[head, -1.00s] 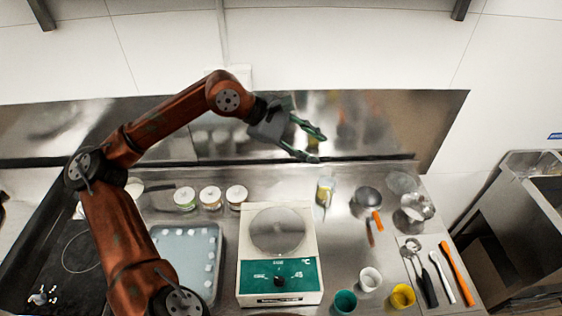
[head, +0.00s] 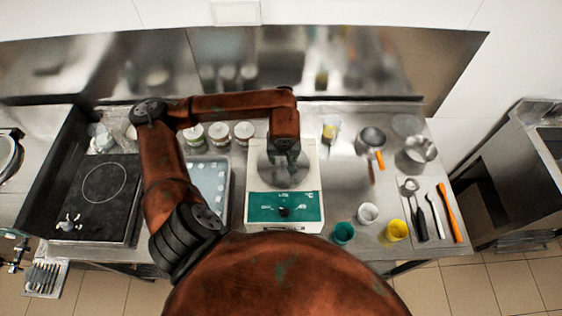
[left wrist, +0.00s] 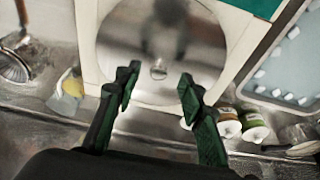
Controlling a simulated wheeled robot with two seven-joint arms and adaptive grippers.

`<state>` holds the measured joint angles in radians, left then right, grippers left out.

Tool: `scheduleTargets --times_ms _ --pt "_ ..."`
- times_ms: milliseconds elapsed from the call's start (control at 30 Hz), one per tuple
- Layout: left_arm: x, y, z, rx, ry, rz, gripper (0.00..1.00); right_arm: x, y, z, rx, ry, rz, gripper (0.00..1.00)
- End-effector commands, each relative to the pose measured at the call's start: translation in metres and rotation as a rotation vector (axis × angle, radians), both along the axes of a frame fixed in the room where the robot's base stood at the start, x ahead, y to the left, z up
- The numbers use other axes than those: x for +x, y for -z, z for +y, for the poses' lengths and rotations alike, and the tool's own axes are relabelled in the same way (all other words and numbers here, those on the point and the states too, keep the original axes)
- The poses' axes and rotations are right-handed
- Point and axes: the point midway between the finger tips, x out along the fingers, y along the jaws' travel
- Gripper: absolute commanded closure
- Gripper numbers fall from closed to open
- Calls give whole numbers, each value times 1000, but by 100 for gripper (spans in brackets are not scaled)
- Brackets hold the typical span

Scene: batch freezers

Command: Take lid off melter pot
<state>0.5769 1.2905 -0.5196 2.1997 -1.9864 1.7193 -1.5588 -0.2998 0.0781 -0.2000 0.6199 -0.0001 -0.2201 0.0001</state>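The melter pot (head: 254,209) is a white box with a green front panel, standing on the steel counter. Its round, shiny metal lid (head: 266,172) lies on top and is partly hidden by my left gripper in the head view. In the left wrist view the lid (left wrist: 115,50) shows a small clear knob (left wrist: 158,68) at its middle. My left gripper (head: 287,163) points down over the lid. In the left wrist view its two green fingers (left wrist: 158,92) are apart, with nothing between them, and the knob appears just beyond the fingertips. My right gripper is out of view.
White-lidded jars (head: 219,131) stand behind a tray of white cubes (head: 225,205), left of the pot. A black hob (head: 88,212) is farther left. Cups (head: 343,233), a pan (head: 372,137) and utensils (head: 435,213) are to the right. A steel backsplash stands behind.

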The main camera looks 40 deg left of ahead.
Motion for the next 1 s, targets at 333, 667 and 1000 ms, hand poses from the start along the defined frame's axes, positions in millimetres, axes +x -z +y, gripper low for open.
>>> scheduleTargets --times_ms 333,667,1000 --pt "6 26 5 1 0 -1 63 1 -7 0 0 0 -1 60" --pt "6 26 4 0 -1 0 77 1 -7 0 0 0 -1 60" --pt "6 26 5 0 -1 0 100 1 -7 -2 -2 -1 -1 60"
